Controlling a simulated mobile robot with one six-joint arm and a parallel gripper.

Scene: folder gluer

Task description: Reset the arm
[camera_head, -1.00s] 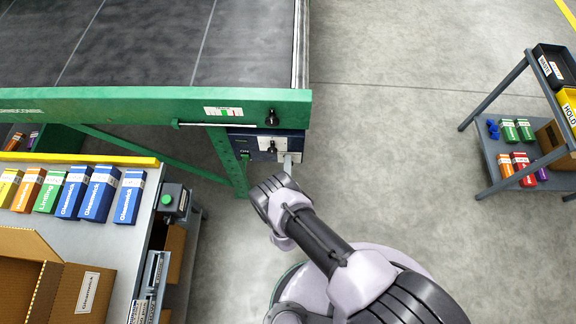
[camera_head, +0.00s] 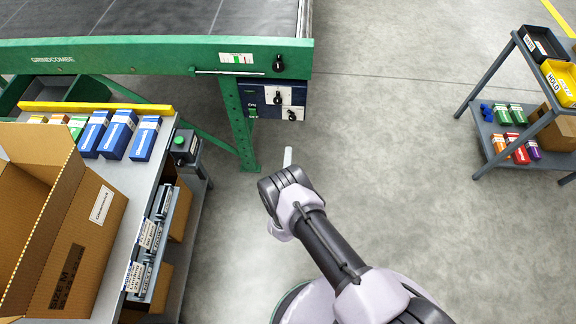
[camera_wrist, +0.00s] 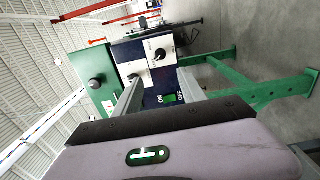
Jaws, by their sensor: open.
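My arm reaches up from the bottom right of the head view, and my gripper (camera_head: 287,158) is at its end over bare floor, below and apart from the blue control box (camera_head: 275,101) on the green machine. Only one pale finger shows clearly there. In the wrist view my gripper (camera_wrist: 160,92) is open and empty, its two fingers apart. Between and beyond them is the control box (camera_wrist: 148,57) with its black knobs and a green ON/OFF switch (camera_wrist: 170,98).
A grey cart (camera_head: 487,85) with a black tray and a yellow HOLD tray (camera_head: 560,82) stands right. Floor between is clear.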

